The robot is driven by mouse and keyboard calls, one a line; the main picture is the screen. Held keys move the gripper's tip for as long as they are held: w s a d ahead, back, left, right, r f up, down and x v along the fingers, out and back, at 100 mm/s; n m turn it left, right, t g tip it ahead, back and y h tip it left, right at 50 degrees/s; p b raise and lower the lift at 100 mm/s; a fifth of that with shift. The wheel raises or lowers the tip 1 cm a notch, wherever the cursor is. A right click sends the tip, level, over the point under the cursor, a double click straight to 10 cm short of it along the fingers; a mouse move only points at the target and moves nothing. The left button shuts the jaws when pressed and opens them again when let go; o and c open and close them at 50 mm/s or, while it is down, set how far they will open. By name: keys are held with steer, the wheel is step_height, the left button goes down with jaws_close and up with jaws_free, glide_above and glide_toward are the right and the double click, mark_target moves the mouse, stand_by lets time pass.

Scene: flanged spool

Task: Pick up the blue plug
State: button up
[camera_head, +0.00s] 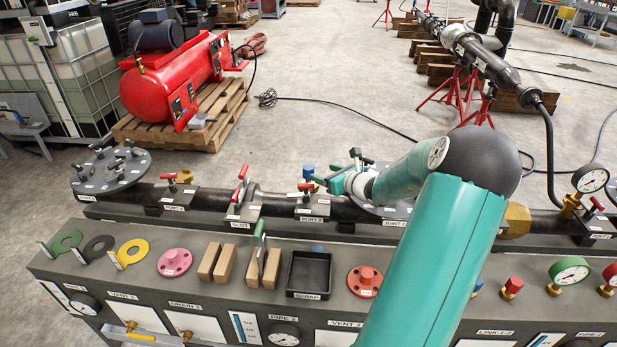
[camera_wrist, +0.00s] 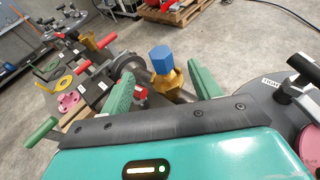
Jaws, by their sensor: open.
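The blue plug (camera_wrist: 163,58) is a blue hex-shaped piece on top of a brass fitting (camera_wrist: 160,82) in the wrist view. In the head view the blue plug (camera_head: 308,171) stands upright above the dark pipe near the PORT 3 label. My gripper (camera_wrist: 160,70) is open, with one green finger left of the plug and brass fitting and one right of them. A gap shows on both sides, and I see no contact. In the head view my gripper (camera_head: 322,183) is just right of the plug. The depth between fingertips and plug is hard to judge.
Red-handled valves (camera_head: 240,185) stand along the pipe left of the plug. The bench in front holds a black scrap tray (camera_head: 309,274), wooden blocks, colored rings and pink flanges. A red compressor (camera_head: 175,85) sits on a pallet behind. A round flange (camera_head: 114,172) lies at the pipe's left end.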

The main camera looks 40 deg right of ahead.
mark_target(310, 168)
steer(key=x, duration=0.7)
steer(key=shift+w+f, duration=0.15)
steer(key=shift+w, duration=0.15)
steer(key=c, duration=1.2)
steer(key=shift+r, duration=0.55)
step_height(310, 168, up, 2)
steer(key=shift+r, duration=0.2)
steer(key=s+a+r, duration=0.5)
steer(key=a+r, duration=0.1)
steer(key=a, duration=0.1)
steer(key=s+a+r, duration=0.3)
steer(key=a, duration=0.1)
steer(key=shift+s+r, duration=0.25)
steer(key=shift+s, duration=0.1)
